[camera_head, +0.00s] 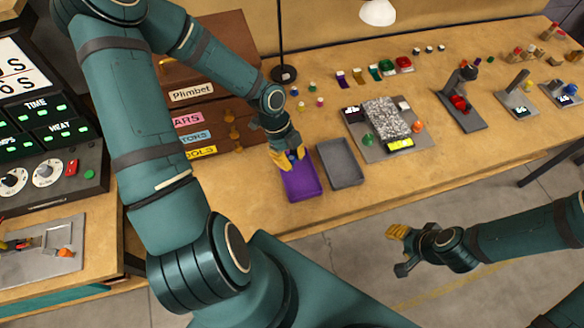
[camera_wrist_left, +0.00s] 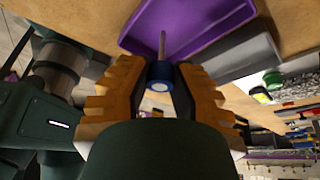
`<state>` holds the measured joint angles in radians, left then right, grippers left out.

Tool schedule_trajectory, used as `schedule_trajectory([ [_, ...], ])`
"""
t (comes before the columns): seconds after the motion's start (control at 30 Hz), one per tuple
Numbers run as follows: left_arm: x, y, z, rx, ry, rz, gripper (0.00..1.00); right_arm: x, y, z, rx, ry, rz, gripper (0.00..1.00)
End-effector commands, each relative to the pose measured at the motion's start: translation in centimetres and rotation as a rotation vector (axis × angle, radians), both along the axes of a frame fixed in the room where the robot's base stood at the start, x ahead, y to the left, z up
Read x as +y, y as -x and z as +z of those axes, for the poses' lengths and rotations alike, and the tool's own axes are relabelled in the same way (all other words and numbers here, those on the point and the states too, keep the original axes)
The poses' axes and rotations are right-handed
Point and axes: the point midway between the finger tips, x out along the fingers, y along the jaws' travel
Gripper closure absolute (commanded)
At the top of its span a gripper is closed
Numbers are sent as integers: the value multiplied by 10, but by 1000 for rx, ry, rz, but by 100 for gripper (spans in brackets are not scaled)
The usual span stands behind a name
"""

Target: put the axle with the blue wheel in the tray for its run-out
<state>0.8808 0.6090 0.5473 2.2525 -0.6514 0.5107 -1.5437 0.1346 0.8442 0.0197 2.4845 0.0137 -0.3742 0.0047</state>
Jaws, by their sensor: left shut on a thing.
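My left gripper (camera_head: 287,160) is over the back part of the purple tray (camera_head: 304,187) in the head view. In the left wrist view, its orange fingers (camera_wrist_left: 160,88) are shut on the axle with the blue wheel (camera_wrist_left: 160,72). The wheel sits between the fingertips and the thin shaft points away from the gripper, toward the purple tray (camera_wrist_left: 202,32). I cannot tell whether the shaft touches the tray. In the head view the axle is mostly hidden by the fingers. My right gripper (camera_head: 397,250) is empty, off the table's front edge, with its fingers apart.
A grey tray (camera_head: 340,178) stands just right of the purple one. Further right is a plate with a speckled block (camera_head: 388,117). Wooden drawers (camera_head: 221,125) stand behind left. Small coloured wheels (camera_head: 311,87) and a lamp base (camera_head: 284,74) are at the back.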

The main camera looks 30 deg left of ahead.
Motion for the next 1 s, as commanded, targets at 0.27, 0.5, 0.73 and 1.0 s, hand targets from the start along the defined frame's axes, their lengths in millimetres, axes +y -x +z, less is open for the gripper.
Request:
schedule_trajectory([
  [0.27, 0, 0, -25, 0, 0, 0, 100, 0, 0, -8, 0, 2, 0, 53],
  [0.5, 0, 0, -43, -2, -1, 2, 100, 1, 0, -13, 0, 3, -1, 53],
  [0.73, 0, 0, -44, -2, -1, 2, 100, 1, 0, -14, 0, 3, 1, 53],
  [1.0, 0, 0, -45, -2, -1, 2, 53, 1, 0, -14, 0, 3, 1, 53],
])
